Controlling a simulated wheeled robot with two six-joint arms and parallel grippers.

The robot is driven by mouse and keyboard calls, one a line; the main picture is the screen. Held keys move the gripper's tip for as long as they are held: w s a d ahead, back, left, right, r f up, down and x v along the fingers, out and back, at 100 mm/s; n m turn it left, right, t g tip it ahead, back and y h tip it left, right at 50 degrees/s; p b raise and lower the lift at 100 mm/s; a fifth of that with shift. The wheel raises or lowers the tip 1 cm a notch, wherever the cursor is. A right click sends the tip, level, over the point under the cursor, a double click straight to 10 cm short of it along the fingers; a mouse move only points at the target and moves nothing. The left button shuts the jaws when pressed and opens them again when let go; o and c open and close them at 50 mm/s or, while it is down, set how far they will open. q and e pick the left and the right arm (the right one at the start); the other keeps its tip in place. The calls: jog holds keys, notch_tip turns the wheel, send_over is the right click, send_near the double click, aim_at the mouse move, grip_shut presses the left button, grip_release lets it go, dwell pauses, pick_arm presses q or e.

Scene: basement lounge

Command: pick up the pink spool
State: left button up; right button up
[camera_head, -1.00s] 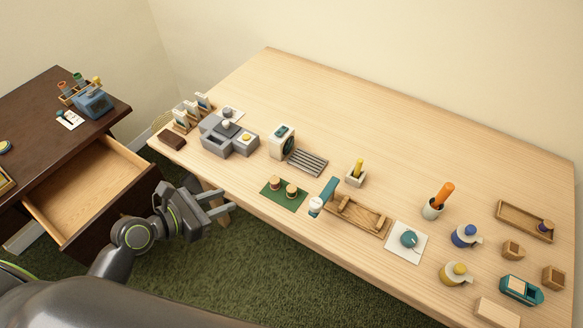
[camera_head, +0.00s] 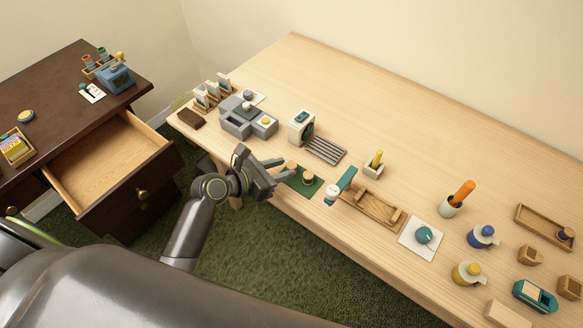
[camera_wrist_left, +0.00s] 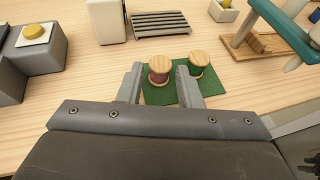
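The pink spool (camera_wrist_left: 158,72), with a pale wooden top and dull pink-red winding, stands upright on a green mat (camera_wrist_left: 157,96) near the table's front edge. A second wooden-topped spool (camera_wrist_left: 199,62) stands to its right on the mat. My left gripper (camera_wrist_left: 162,78) is open, with one finger on each side of the pink spool in the left wrist view; I cannot tell whether they touch it. In the head view the left gripper (camera_head: 284,168) reaches the mat's left end, and the pink spool (camera_head: 291,166) is partly hidden by it. My right gripper is out of view.
A grey machine (camera_head: 247,119), a white device (camera_head: 301,126) and a slatted rack (camera_head: 325,149) stand behind the mat. An open drawer (camera_head: 108,165) is at left. The table's back is clear.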

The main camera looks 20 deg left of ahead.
aim_at(292, 164)
pick_arm(q)
jog(key=x, duration=0.4)
jog(key=shift+w+d+f, duration=0.1)
jog(key=shift+f, duration=0.1)
jog(key=shift+c, duration=0.4)
jog(key=c, duration=0.6)
jog(key=shift+r, duration=0.1)
